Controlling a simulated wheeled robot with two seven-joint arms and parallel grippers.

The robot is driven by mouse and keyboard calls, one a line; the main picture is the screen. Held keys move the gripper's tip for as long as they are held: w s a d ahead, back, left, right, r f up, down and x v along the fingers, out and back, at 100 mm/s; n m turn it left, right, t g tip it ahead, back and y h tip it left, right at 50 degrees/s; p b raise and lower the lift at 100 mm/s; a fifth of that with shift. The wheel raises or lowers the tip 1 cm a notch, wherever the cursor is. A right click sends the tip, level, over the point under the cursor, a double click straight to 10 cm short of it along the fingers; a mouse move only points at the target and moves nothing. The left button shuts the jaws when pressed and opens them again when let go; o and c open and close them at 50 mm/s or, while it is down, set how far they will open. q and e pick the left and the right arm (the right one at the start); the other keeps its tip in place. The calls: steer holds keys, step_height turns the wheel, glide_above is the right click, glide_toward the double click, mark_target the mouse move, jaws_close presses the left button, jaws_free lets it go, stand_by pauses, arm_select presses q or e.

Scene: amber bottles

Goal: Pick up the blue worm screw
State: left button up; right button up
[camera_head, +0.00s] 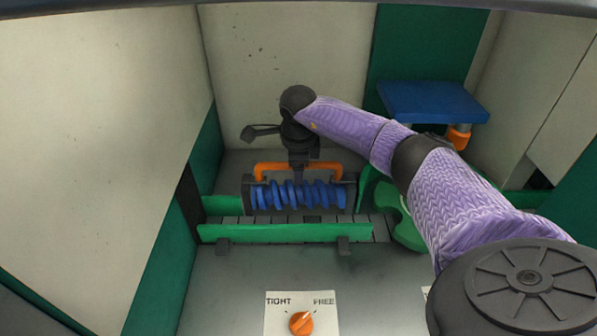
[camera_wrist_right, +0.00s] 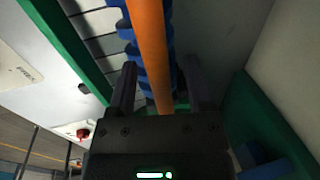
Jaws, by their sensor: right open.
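The blue worm screw (camera_head: 277,196) lies horizontally in a dark holder with an orange handle bar (camera_head: 270,167) along its back. My right gripper (camera_head: 298,176) is over the middle of the screw, pointing down at the handle. In the right wrist view, the orange bar (camera_wrist_right: 149,45) runs lengthwise between the two dark fingers of the open gripper (camera_wrist_right: 160,72). The blue screw (camera_wrist_right: 126,30) shows behind and beside the bar. I cannot tell whether the fingers touch the bar. My left gripper is not in view.
A green rail (camera_head: 285,233) runs in front of the screw. A TIGHT/FREE panel (camera_head: 283,320) with an orange knob (camera_head: 301,323) is nearer. A green curved part (camera_head: 408,235) is to the right, and a blue platform (camera_head: 433,101) stands behind. Walls close in the sides and back.

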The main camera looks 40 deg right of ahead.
jaws_close()
steer(key=shift+r, duration=0.1)
stand_by(0.4)
